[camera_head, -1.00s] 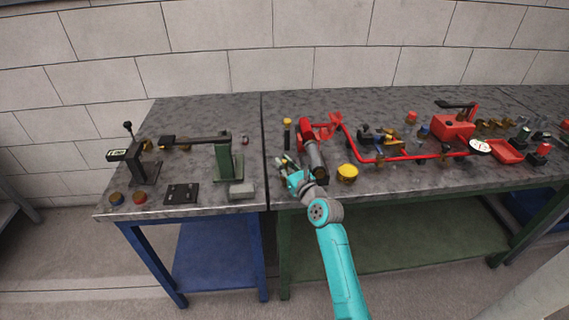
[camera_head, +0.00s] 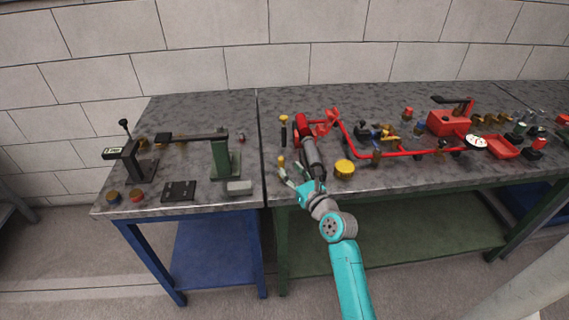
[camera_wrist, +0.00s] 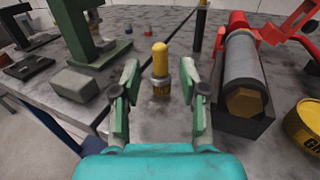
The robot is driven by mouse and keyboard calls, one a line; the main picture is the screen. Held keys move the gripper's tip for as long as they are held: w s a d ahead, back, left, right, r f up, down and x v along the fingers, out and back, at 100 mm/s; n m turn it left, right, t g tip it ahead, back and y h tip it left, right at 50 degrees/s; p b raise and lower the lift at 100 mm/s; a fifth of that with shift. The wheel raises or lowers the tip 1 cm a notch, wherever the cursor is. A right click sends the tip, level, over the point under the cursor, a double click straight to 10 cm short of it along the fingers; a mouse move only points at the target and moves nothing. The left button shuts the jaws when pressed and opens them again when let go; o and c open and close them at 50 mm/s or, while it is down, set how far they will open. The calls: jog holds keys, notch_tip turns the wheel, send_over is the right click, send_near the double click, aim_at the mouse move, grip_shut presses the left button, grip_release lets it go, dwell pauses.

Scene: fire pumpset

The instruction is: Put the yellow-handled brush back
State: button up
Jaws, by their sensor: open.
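The yellow-handled brush (camera_wrist: 160,58) appears in the wrist view as a small upright piece with a rounded yellow top, a metal collar and a yellowish lower end. In the head view it shows as a small yellow piece (camera_head: 282,162) near the front of the right bench. My gripper (camera_head: 299,182) is open, and its fingers lie to either side of the brush in the wrist view, with a visible gap on both sides. The brush seems to stand a little beyond the fingertips. Any holder under it cannot be made out.
A grey cylinder in a dark cradle (camera_wrist: 245,75) and a yellow round container (camera_wrist: 304,128) are close on the right. A dark post with a yellow top (camera_head: 283,130) stands behind. A grey block (camera_wrist: 75,86) and green stand (camera_head: 222,160) are left, across the bench gap.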

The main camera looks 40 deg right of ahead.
jog(key=shift+s+a, duration=0.2)
jog(key=shift+s, duration=0.7)
jog(key=shift+s+a, duration=0.15)
jog(key=shift+s, duration=0.75)
jog(key=shift+s+a, duration=0.2)
jog(key=shift+s, duration=0.7)
jog(key=s+a+f+n+g, duration=0.1)
jog(key=s+a+f+n, duration=0.4)
jog(key=s+a+n, duration=0.35)
jog(key=s+a+f+n+g, duration=0.1)
jog(key=s+a+f+n, duration=0.55)
jog(key=s, duration=0.25)
jog(key=s+a+r+n+y, duration=0.1)
jog(key=s+a+r+n, duration=0.1)
jog(key=s+n, duration=0.5)
jog(key=s+a+r+n+y, duration=0.1)
jog(key=s+a+r+n, duration=0.1)
jog(key=s+a+n, duration=0.2)
jog(key=s+a+r+n+y, duration=0.1)
jog(key=s+a+r+n, duration=0.2)
jog(key=s+n, duration=0.6)
jog(key=n, duration=0.3)
jog(key=shift+s+g, duration=0.3)
jog(key=shift+g, duration=0.1)
